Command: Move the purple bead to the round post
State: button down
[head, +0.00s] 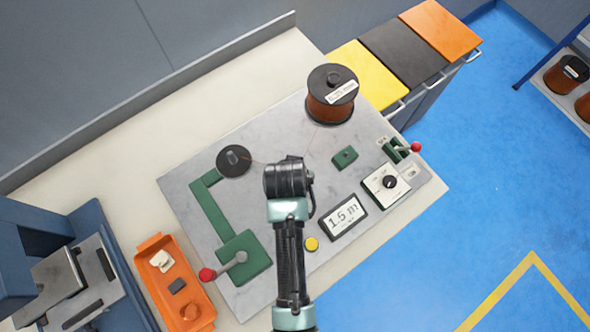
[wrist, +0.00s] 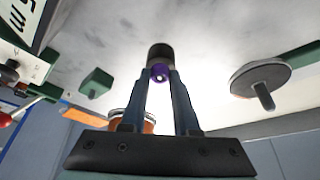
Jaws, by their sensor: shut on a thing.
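The small purple bead (wrist: 160,73) sits between the fingertips of my gripper (wrist: 162,79) in the wrist view, with the fingers shut on it. A dark, round cylinder (wrist: 160,52), which looks like a post, shows just beyond the bead. I cannot tell whether the bead touches it. In the head view my arm hides the bead, the cylinder and the fingertips, over the middle of the grey plate (head: 200,216).
A dark disc with a peg (head: 234,160) stands left of my arm, and a copper wire spool (head: 331,95) stands behind. A green block (head: 345,157), a display (head: 344,217) and a red-knobbed lever (head: 415,147) lie right. An orange tray (head: 153,248) holds small parts.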

jog(key=c, duration=0.6)
grip_release()
jog(key=v, duration=1.2)
jog(key=shift+s+a+r, duration=0.1)
jog(key=shift+s+r, duration=0.1)
jog(key=shift+r, duration=0.15)
